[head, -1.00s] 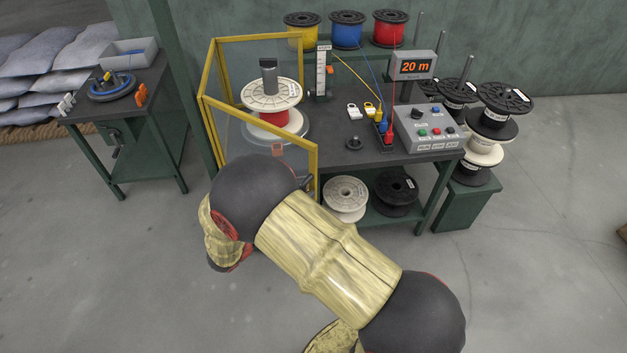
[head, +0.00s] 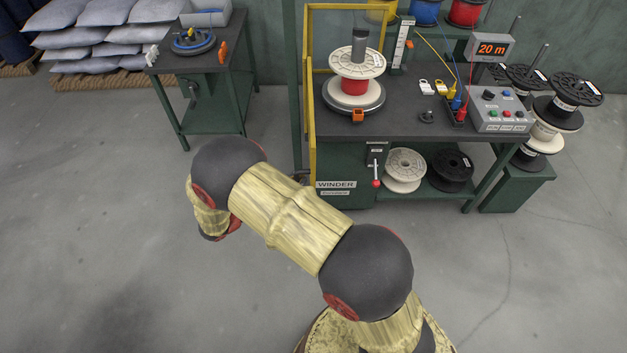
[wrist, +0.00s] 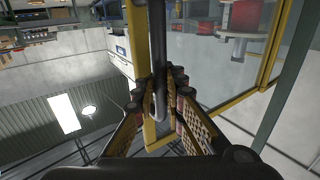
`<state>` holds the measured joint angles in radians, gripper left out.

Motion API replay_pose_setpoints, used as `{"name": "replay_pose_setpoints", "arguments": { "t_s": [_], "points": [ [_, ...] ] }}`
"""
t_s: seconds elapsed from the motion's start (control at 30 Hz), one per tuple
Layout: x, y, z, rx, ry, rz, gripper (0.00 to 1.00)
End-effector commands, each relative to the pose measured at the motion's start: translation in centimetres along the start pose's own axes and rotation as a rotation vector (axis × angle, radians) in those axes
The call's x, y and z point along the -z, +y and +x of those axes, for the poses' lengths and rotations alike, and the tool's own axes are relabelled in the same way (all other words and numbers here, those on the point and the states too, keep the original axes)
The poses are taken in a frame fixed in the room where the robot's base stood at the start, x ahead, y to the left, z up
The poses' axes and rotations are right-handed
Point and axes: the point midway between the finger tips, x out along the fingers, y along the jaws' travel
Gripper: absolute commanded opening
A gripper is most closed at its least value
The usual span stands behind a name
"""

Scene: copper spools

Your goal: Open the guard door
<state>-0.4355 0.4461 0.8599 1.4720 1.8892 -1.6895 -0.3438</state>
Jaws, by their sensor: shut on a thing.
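The guard door (head: 309,110) is a yellow-framed clear panel on the winder bench. In the head view it stands swung out, nearly edge-on, at the left of the winding station, and the front of the spool is uncovered. In the wrist view its yellow frame (wrist: 137,35) and a dark bar handle (wrist: 158,40) run down between my fingers. My gripper (wrist: 161,88) is shut on that handle. In the head view my arm hides most of the gripper. The white spool with red wire (head: 356,85) stands upright behind the opening.
The winder bench (head: 400,135) carries a control box (head: 500,117) and a display reading 20 m (head: 491,48). Spools sit on its lower shelf, with stacked spools (head: 545,115) at the right. A side table (head: 235,55) stands at the left. Floor between the tables is clear.

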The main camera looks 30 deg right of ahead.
Motion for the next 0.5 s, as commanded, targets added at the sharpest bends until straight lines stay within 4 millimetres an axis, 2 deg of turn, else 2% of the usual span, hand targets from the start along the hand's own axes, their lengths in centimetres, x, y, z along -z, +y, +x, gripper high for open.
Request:
{"name": "replay_pose_setpoints", "arguments": {
  "t_s": [0.2, 0.5],
  "points": [
    [-0.2, -0.9, -1.5, -0.004, 0.001, -0.007, 0.00],
    [-0.2, -1.2, -1.8, -0.004, 0.000, -0.008, 0.00]
  ]
}}
